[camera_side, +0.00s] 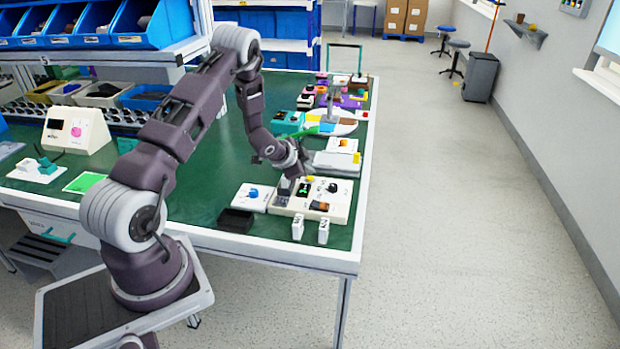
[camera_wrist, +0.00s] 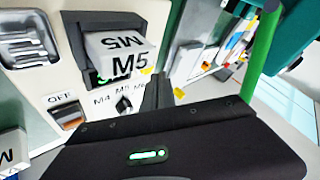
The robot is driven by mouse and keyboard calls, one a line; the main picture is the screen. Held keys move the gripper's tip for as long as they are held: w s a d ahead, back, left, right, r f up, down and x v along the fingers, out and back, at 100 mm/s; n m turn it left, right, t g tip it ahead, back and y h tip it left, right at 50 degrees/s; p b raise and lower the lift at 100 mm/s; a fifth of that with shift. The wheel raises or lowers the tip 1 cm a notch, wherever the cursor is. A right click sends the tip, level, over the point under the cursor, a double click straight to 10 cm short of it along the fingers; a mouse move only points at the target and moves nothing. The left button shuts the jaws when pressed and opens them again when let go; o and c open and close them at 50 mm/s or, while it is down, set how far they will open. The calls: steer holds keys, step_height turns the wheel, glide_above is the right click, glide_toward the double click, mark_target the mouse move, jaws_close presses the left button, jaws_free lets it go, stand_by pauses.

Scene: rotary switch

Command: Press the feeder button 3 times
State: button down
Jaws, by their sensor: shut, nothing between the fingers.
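A cream panel (camera_side: 312,206) lies near the table's front right corner. It carries a dark selector knob (camera_wrist: 124,104) with M4, M5 and M6 labels and an orange-brown rocker switch (camera_wrist: 70,117) beside an OFF label. A white block marked M5 (camera_wrist: 122,58) sits at a black slot on the panel. My gripper (camera_side: 284,180) is shut and empty, low over the panel's left part. Its dark finger (camera_wrist: 157,92) shows beside the M5 block in the wrist view; I cannot tell whether they touch. No label identifies the feeder button.
Two white blocks (camera_side: 298,228) (camera_side: 323,231) stand in front of the panel. A black tray (camera_side: 236,221) and a white plate with a blue knob (camera_side: 252,196) lie to the left. Devices crowd the table behind. A beige console (camera_side: 75,130) stands far left; green tabletop between is clear.

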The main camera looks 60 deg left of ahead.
steer(key=shift+r, duration=0.2)
steer(key=shift+r, duration=2.5)
steer(key=shift+r, duration=0.1)
step_height(320, 180, up, 6)
glide_above(308, 179)
steer(key=d, duration=0.3)
steer(key=s+d+r+n, duration=0.1)
steer(key=d+r+n, duration=0.15)
steer(key=r, duration=0.45)
steer(key=s+d+r+g, duration=0.1)
steer(key=s+d+r, duration=0.6)
steer(key=d+r, duration=0.3)
steer(key=s+d+n+g+h, duration=0.1)
steer(key=s+d, duration=0.7)
steer(key=s, duration=0.4)
steer(key=s+d+r+n+g+h, duration=0.1)
steer(key=s+d+h, duration=0.1)
steer(key=s+d, duration=0.6)
steer(key=s, duration=0.4)
steer(key=shift+d, duration=0.2)
